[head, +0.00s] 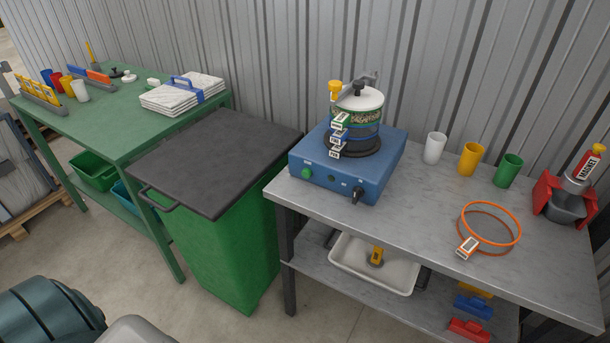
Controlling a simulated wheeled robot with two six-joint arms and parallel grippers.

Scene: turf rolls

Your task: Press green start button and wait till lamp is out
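The blue machine (349,177) stands at the left end of the grey-topped table. The green start button (306,172) is on its front face, at the left. A small round dark spot, possibly the lamp (332,179), sits on the front face to the right of the button; I cannot tell whether it is lit. A black knob (357,195) is further right. A stack of sieves (353,118) with a white lid and a clamp with a yellow knob stands on top of the machine. Neither of my grippers shows in the head view.
The grey table (400,216) also holds white, yellow and green cups, an orange ring (489,228) and a red holder (566,196). A green bin (215,235) with a dark lid stands left of it. A green table (118,131) is further left.

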